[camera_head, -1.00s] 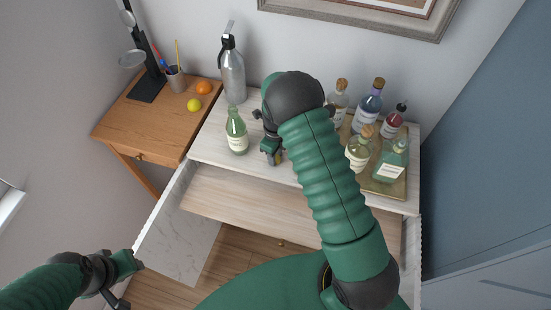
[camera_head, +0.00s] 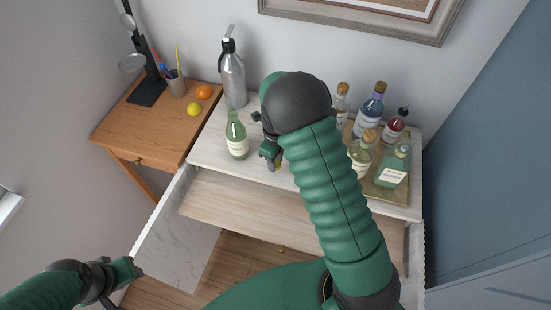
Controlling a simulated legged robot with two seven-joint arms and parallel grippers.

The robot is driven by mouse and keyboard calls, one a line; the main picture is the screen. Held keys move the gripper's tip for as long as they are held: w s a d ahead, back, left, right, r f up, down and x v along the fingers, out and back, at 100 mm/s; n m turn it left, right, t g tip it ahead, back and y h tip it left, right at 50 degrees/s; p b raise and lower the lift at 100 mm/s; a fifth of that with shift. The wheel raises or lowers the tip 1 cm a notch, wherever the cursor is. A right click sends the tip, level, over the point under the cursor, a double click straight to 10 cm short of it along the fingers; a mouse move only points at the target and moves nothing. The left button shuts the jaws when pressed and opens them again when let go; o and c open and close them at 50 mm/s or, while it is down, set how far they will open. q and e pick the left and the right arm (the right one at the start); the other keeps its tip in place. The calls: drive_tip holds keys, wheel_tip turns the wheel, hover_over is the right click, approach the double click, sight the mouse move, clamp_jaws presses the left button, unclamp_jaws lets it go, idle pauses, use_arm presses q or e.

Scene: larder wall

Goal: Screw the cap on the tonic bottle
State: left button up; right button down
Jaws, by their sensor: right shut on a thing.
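The green glass tonic bottle (camera_head: 237,142) with a pale label stands upright on the white-topped cabinet, left of my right gripper. No cap shows on its neck. My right gripper (camera_head: 270,160) is just right of the bottle, low over the cabinet top and apart from it. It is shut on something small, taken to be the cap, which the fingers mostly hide. My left gripper (camera_head: 138,268) is at the lower left, far from the bottle; its finger gap is too small to make out.
A grey siphon (camera_head: 233,80) stands behind the bottle. A tray (camera_head: 394,191) with several bottles is at the right, partly behind my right arm. A wooden side table (camera_head: 150,118) with fruit and a pen cup is at the left.

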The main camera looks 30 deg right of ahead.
drive_tip(key=s+a+r+b, duration=0.1)
drive_tip(key=s+a, duration=0.6)
drive_tip(key=s, duration=0.4)
drive_tip(key=shift+a+r, duration=0.2)
drive_tip(key=shift+a, duration=0.1)
